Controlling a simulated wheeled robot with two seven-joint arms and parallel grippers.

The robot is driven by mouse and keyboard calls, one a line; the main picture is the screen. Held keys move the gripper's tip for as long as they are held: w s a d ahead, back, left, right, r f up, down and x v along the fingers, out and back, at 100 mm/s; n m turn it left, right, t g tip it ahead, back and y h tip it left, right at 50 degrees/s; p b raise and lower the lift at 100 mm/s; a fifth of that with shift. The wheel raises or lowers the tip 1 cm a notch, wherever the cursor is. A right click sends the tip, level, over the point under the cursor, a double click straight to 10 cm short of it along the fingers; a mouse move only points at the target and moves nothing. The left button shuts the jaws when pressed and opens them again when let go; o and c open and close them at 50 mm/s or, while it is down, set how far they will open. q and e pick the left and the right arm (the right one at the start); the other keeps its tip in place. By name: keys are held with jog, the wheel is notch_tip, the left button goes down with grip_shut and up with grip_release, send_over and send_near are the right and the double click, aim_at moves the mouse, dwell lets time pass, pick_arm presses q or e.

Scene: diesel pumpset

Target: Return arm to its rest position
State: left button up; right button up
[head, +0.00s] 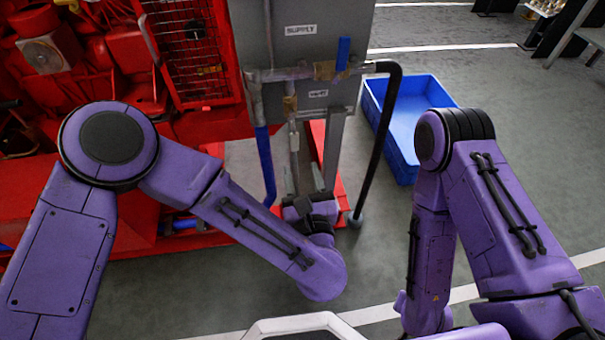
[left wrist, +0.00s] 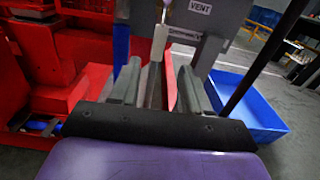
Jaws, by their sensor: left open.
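My left arm reaches in from the left in the head view. The right gripper does not show.
A red pumpset (head: 120,50) with a mesh guard fills the left. Grey floor (head: 540,110) is open at right.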

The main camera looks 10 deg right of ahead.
pick_arm(q)
jog(key=shift+s, duration=0.55)
